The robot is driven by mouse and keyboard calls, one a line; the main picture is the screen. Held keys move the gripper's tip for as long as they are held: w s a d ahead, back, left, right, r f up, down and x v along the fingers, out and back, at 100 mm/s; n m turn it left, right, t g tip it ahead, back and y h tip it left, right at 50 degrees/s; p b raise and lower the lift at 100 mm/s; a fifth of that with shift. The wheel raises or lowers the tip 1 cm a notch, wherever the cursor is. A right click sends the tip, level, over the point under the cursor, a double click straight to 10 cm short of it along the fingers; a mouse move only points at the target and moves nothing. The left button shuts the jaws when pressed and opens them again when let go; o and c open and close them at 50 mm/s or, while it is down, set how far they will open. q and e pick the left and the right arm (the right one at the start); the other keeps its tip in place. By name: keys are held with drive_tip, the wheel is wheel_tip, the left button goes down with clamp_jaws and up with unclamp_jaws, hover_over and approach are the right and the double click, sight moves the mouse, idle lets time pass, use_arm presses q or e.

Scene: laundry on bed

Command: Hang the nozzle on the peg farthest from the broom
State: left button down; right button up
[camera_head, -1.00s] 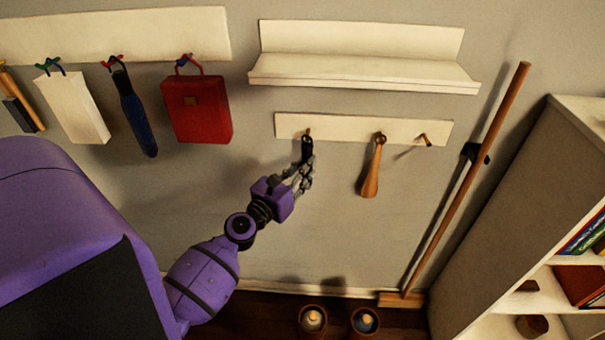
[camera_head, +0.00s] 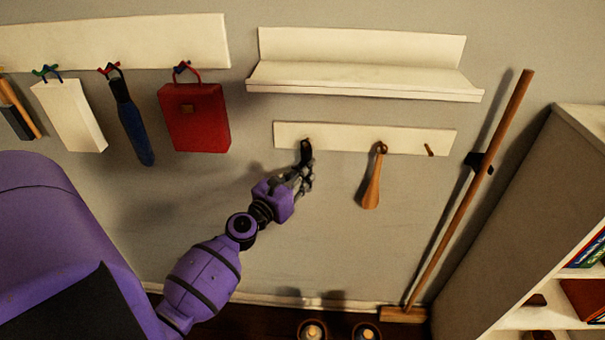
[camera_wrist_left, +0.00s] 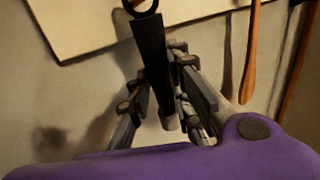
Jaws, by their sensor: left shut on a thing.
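The nozzle is a black tube with a ring at its top (camera_head: 306,152). It also shows in the left wrist view (camera_wrist_left: 151,55), with the ring cut by the top edge. My left gripper (camera_head: 303,176) is shut on the nozzle's lower part, its fingers on both sides (camera_wrist_left: 160,98). The nozzle's top overlaps the left end of the small white peg board (camera_head: 345,133) and hides the left peg. I cannot tell whether the ring is around that peg. The broom (camera_head: 468,190) leans on the wall at the right. My right gripper is not in view.
A wooden tool (camera_head: 372,180) hangs from the middle peg. The right peg (camera_head: 429,150) is bare. A white shelf (camera_head: 360,80) sits above. A red bag (camera_head: 194,118) and other items hang at the left. A bookcase (camera_head: 545,200) stands at the right.

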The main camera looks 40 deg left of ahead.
use_arm(q)
drive_tip(key=shift+d, duration=0.1)
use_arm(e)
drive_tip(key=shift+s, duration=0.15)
use_arm(q)
drive_tip(key=c, duration=1.5)
unclamp_jaws()
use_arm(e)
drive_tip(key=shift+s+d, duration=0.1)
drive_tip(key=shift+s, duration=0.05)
use_arm(q)
drive_tip(key=shift+s+f, duration=0.1)
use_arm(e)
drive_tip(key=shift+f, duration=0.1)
use_arm(q)
drive_tip(key=s, duration=1.2)
drive_tip(key=shift+d+f, duration=0.1)
